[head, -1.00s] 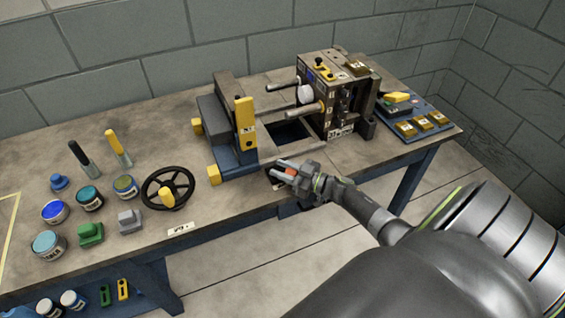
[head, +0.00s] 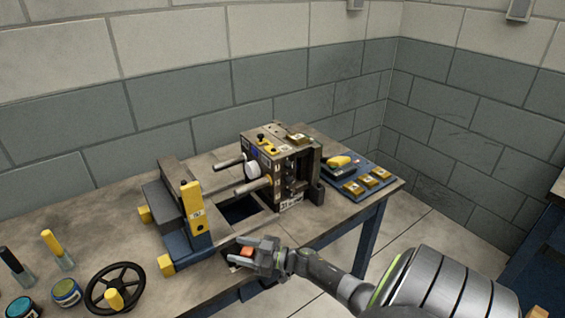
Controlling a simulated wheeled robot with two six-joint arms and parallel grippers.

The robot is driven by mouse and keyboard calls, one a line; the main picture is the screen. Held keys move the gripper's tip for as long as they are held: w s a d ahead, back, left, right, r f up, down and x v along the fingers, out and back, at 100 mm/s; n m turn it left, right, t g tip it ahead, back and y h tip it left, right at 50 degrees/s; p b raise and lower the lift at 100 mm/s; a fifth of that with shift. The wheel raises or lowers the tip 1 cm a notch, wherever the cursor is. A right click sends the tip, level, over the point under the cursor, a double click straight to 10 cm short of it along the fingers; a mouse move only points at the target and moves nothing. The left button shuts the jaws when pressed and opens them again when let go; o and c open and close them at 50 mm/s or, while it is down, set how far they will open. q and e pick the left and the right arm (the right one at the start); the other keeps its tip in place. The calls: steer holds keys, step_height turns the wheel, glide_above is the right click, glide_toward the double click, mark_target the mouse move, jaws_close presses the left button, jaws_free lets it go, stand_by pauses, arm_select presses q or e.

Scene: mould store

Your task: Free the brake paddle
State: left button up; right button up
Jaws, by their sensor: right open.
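My right gripper (head: 247,251) is at the front edge of the bench, just in front of the press frame. Its two fingers are open. A small red-orange piece (head: 246,252) shows between or just behind the fingers; it may be the brake paddle, but I cannot tell whether the fingers touch it. An upright yellow lever plate (head: 197,210) with a white label stands on the blue clamp block (head: 187,243) to the left. My left gripper is not in view.
The mould block (head: 268,150) with rods stands behind the bench opening (head: 238,209). A blue tray (head: 380,173) with brass blocks is at right.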

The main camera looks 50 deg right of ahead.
steer(key=b+v, duration=0.1)
steer(key=v, duration=1.5)
steer(key=shift+b, duration=0.4)
steer(key=shift+s+d, duration=0.1)
steer(key=shift+d, duration=0.05)
